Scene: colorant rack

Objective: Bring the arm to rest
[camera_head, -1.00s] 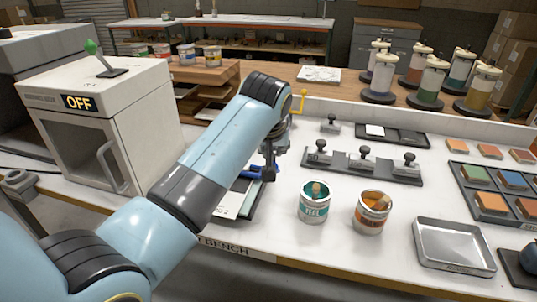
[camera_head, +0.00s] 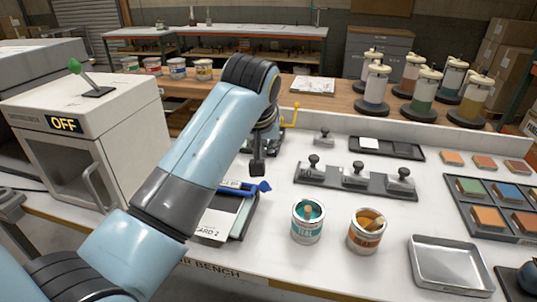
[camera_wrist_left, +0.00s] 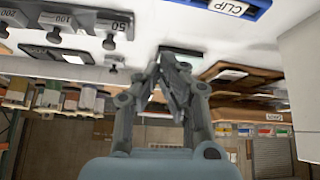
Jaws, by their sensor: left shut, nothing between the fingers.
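My left arm reaches from the lower left across the head view. Its gripper (camera_head: 258,166) points down above the bench, just behind the blue clip (camera_head: 250,187), with a small gap to it. The wrist view shows the two fingers (camera_wrist_left: 174,70) drawn together and empty. The blue part with the CLIP label (camera_wrist_left: 232,7) lies at the top edge of that view. My right gripper does not show.
A teal can (camera_head: 307,222) and an orange can (camera_head: 367,232) stand open to the right. Behind them is the weight rack (camera_head: 330,180). A metal tray (camera_head: 450,265) lies at the lower right. A white box oven marked OFF (camera_head: 130,130) stands left.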

